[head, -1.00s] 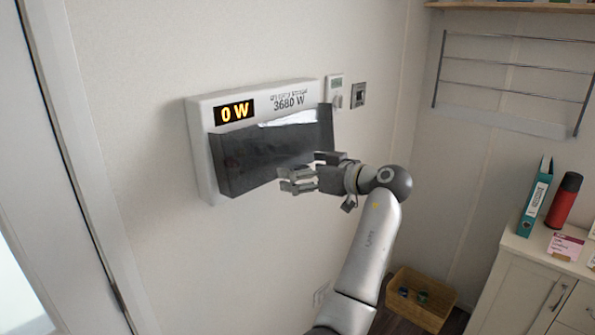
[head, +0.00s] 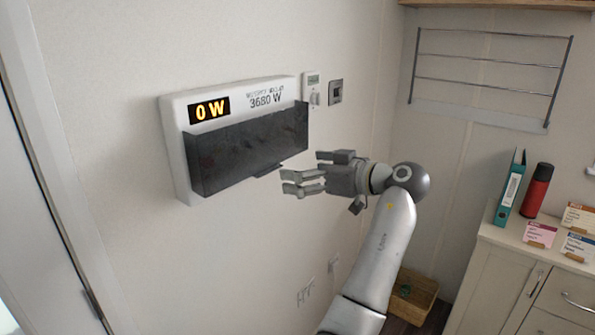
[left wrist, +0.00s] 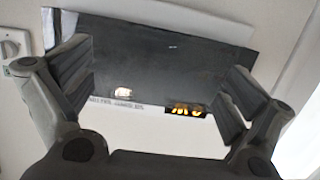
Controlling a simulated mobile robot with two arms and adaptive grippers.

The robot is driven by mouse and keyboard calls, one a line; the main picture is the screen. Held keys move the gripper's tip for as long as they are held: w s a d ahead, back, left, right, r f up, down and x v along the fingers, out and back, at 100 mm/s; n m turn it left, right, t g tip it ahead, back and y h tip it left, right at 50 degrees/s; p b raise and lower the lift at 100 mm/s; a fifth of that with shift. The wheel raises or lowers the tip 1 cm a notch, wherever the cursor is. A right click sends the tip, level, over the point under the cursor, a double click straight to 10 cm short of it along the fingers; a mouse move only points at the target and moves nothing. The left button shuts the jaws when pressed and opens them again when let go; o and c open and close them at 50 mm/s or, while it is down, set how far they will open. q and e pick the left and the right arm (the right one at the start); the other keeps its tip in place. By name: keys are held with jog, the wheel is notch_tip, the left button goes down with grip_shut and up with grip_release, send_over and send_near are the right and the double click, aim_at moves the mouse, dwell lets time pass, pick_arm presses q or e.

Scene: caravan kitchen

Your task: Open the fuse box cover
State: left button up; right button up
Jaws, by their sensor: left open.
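The fuse box (head: 180,150) is a white case on the wall with a lit "0 W" display and "3680 W" print. Its dark grey cover (head: 245,148) lies across the lower front, below the display. A small tab juts from its lower edge. My left gripper (head: 303,183) is open and empty, to the right of the cover's lower right part and apart from it. In the left wrist view, the cover (left wrist: 160,62) appears upside down beyond the spread fingers (left wrist: 165,90); nothing is between the pads. My right gripper is not in view.
A thermostat (head: 311,88) and a switch (head: 336,92) are on the wall right of the box. A door frame (head: 60,170) stands at left. A wire rack (head: 490,75), a cabinet (head: 510,262) with a binder and red bottle, and a wooden crate (head: 412,295) are at right.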

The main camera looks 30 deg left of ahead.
pick_arm(q)
jog(key=shift+v, duration=1.8)
notch_tip(320, 180, up, 10)
jog(key=shift+b, duration=0.3)
